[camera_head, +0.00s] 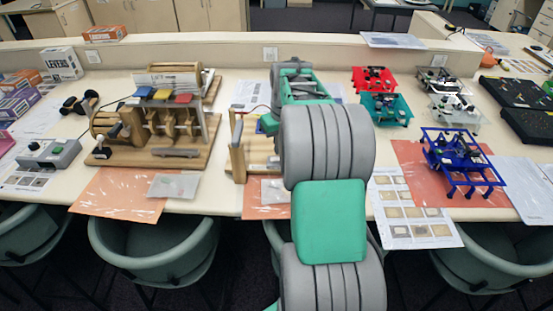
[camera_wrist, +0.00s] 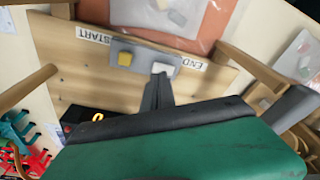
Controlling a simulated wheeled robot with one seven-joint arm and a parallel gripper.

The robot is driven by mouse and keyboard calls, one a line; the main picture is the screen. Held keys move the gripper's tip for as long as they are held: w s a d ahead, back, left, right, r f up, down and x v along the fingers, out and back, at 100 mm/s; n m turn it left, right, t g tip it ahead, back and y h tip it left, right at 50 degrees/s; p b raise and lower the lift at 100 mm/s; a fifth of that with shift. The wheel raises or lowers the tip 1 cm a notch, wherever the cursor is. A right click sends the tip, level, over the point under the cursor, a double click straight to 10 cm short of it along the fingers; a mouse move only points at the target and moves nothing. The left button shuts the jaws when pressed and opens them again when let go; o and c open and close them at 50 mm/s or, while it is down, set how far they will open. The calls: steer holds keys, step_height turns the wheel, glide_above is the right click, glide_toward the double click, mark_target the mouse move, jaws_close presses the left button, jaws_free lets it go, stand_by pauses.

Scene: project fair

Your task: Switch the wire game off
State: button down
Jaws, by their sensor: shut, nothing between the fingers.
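The wire game is a wooden board (camera_wrist: 75,65) with START and END labels, seen upside down in the wrist view. In the head view, the wire game's wooden frame (camera_head: 237,150) shows left of my arm, which hides the rest and my gripper.
A wooden lever machine (camera_head: 150,148) stands to the left. Red, green and blue stands (camera_head: 462,160) are to the right. Wooden posts (camera_wrist: 28,88) rise on both sides of my gripper. A clear packet (camera_wrist: 165,14) lies on an orange sheet beyond the board.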

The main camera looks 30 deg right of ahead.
mark_target(279, 158)
steer(key=shift+f+b, duration=0.75)
steer(key=shift+f, duration=0.45)
stand_by(0.5)
step_height(279, 158, up, 7)
steer(key=p, duration=0.5)
stand_by(0.5)
